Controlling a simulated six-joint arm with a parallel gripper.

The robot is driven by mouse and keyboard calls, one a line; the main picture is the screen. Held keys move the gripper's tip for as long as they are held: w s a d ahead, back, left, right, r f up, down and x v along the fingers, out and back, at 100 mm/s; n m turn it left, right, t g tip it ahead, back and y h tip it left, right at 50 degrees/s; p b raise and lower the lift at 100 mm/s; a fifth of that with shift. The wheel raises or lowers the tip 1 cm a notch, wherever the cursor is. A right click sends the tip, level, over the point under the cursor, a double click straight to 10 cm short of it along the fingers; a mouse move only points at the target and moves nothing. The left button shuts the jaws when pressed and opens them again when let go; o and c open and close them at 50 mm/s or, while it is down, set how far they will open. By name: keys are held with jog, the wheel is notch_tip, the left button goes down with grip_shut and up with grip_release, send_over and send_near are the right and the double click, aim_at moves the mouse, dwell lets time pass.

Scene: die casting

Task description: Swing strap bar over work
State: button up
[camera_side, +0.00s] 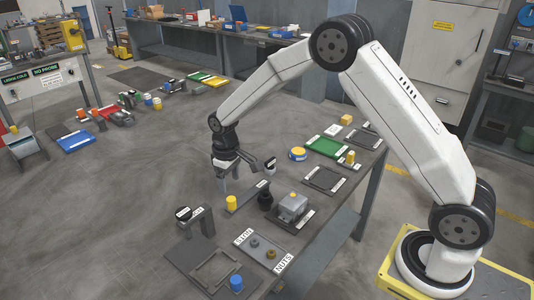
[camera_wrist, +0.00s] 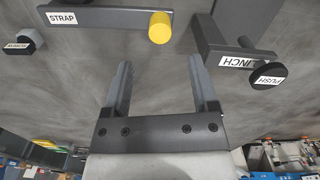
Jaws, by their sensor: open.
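The strap bar (camera_side: 250,193) is a dark flat bar labelled STRAP, with a yellow knob (camera_side: 231,202) at its near-left end. In the wrist view the bar (camera_wrist: 105,18) runs across the top left and its yellow knob (camera_wrist: 160,27) stands beyond the fingertips, near the middle. My gripper (camera_side: 225,183) is above and beside the knob end in the side view. In the wrist view my gripper (camera_wrist: 160,62) has its fingers spread, with nothing between them. A grey metal block (camera_side: 292,206) sits on a dark plate to the right of the bar. Which piece is the work, I cannot tell.
A dark bracket with a black button (camera_side: 183,212) stands at the left; its PUSH button (camera_wrist: 268,76) is right of my fingers in the wrist view.

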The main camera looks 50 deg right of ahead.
aim_at(231, 199)
jog(key=shift+f, duration=0.15)
jog(key=shift+f, duration=3.75)
grip_shut()
